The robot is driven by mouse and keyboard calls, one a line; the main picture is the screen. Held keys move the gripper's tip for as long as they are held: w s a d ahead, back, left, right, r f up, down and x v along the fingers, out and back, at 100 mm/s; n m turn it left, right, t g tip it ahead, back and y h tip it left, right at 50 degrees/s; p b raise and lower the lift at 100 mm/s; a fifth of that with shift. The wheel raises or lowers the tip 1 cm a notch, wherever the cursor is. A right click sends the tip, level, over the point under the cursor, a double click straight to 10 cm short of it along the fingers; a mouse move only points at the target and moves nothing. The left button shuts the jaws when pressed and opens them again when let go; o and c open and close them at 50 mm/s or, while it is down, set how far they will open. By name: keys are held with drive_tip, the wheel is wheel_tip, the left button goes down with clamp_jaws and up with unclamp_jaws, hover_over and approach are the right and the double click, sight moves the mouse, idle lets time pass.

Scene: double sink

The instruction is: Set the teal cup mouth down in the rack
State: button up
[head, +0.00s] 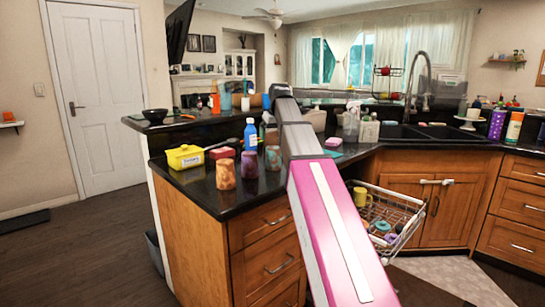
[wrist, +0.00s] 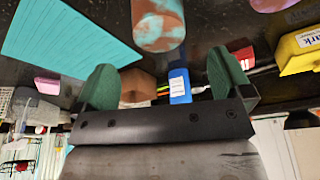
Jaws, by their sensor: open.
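The cup that best fits the teal cup is terracotta with teal blotches (head: 273,158). It stands on the dark counter, rightmost of three mottled cups. It also shows in the wrist view (wrist: 158,22), cut by the top edge, beyond and between my fingertips. My gripper (wrist: 166,82) has its two green fingers wide apart, and the cup is not between them. In the head view my arm hides the gripper. The wire rack (head: 408,205) is pulled out below the counter. It holds a yellow mug (head: 361,197), a teal item (head: 382,226) and a purple item.
An orange cup (head: 225,174) and a purple cup (head: 249,165) stand left of the blotched cup. A blue bottle (head: 251,135), a red box (head: 222,153) and a yellow tub (head: 185,157) are nearby. A teal mat (wrist: 70,40) and pink sponge (head: 333,142) lie right of my arm.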

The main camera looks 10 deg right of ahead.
sight(273, 146)
drive_tip(key=x, duration=0.4)
drive_tip(key=shift+s+x, duration=0.2)
drive_tip(key=shift+x, duration=1.1)
drive_tip(key=shift+s+x, duration=0.2)
drive_tip(key=shift+x, duration=1.1)
drive_tip(key=shift+d, duration=0.1)
drive_tip(key=c, duration=1)
